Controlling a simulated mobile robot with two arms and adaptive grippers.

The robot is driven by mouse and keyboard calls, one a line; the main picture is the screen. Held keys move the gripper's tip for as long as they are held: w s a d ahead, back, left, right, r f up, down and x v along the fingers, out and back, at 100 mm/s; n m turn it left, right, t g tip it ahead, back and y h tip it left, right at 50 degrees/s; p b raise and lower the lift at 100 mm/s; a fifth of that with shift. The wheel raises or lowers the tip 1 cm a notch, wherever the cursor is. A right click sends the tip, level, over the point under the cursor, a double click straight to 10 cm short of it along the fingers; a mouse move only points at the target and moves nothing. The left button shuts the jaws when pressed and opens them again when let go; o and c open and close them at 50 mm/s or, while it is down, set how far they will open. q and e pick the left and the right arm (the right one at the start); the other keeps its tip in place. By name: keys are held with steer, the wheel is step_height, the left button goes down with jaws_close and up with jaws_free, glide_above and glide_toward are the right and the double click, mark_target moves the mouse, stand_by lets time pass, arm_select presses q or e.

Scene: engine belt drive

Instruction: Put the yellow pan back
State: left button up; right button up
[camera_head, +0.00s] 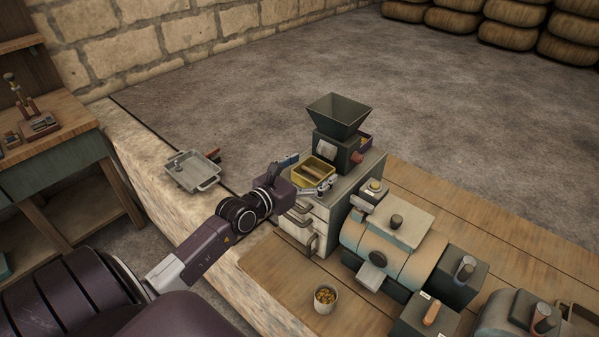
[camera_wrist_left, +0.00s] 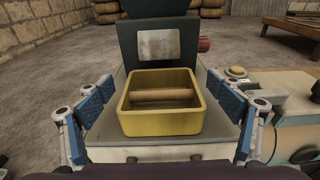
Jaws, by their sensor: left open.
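The yellow pan (camera_head: 314,171) sits on the top of the pale cabinet, right in front of the dark hopper machine (camera_head: 338,128). In the left wrist view the yellow pan (camera_wrist_left: 162,121) stands level, with a wooden bar (camera_wrist_left: 161,95) across its inside. My left gripper (camera_head: 307,179) is open at the pan. In the left wrist view its blue-padded fingers (camera_wrist_left: 162,105) stand one on each side of the pan, with a gap to both walls. My right gripper is not in view.
A grey metal tray (camera_head: 191,171) lies on the stone ledge to the left. A cup of yellow bits (camera_head: 325,298) stands on the wooden deck. A tan cylindrical machine (camera_head: 393,240) is close on the right. Bare floor lies behind the hopper.

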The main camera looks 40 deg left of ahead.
arm_select(q)
steer(key=s+r+b, duration=0.1)
steer(key=s+b, duration=0.2)
steer(key=s, duration=0.8)
steer(key=shift+s+a+r, duration=0.35)
steer(key=shift+s+a, duration=0.05)
